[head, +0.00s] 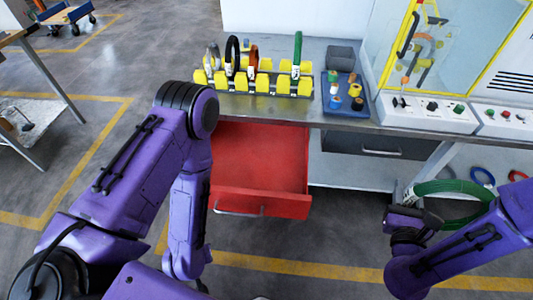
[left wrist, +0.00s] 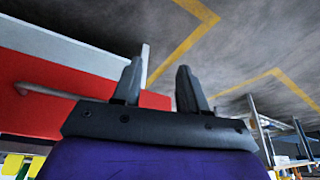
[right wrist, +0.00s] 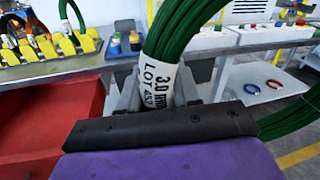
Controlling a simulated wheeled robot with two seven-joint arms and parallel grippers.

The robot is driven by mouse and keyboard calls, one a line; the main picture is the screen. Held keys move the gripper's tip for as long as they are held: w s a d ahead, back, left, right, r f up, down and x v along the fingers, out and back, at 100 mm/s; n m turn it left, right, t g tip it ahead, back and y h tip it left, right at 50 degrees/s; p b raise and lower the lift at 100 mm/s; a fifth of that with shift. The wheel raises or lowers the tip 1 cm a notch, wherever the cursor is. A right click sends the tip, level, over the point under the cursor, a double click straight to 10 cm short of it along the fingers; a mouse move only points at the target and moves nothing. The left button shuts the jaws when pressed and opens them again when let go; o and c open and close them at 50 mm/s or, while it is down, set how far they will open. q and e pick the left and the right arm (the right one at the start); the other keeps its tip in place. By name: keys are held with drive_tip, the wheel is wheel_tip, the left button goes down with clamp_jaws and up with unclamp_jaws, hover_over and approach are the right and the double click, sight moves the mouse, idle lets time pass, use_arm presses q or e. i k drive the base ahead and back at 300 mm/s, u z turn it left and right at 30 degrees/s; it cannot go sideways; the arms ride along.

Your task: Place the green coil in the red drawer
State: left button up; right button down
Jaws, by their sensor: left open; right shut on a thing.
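The green coil (head: 450,188) is held by my right gripper (head: 411,200) at the right of the head view, out in front of the bench and right of the drawer. In the right wrist view the coil (right wrist: 177,38) stands between the fingers, which are shut on it at its white label (right wrist: 160,84). The red drawer (head: 262,160) is pulled out below the bench, and its visible floor is empty. Its left part is hidden behind my left arm. In the left wrist view my left gripper (left wrist: 160,85) is open and empty, beside the red drawer front (left wrist: 45,70).
A yellow rack (head: 262,84) on the bench holds several coils, one of them green (head: 297,55). A blue tray (head: 341,92) of small parts stands beside it. A dark drawer (head: 378,145) is shut. Blue (head: 483,176) and red rings lie on the lower shelf.

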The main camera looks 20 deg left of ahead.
sight(275, 162)
drive_tip(key=u, duration=2.45)
drive_tip(key=i, duration=3.05)
drive_tip(key=z, duration=3.4)
drive_tip(key=i, duration=0.45)
drive_tip(key=u, duration=0.05)
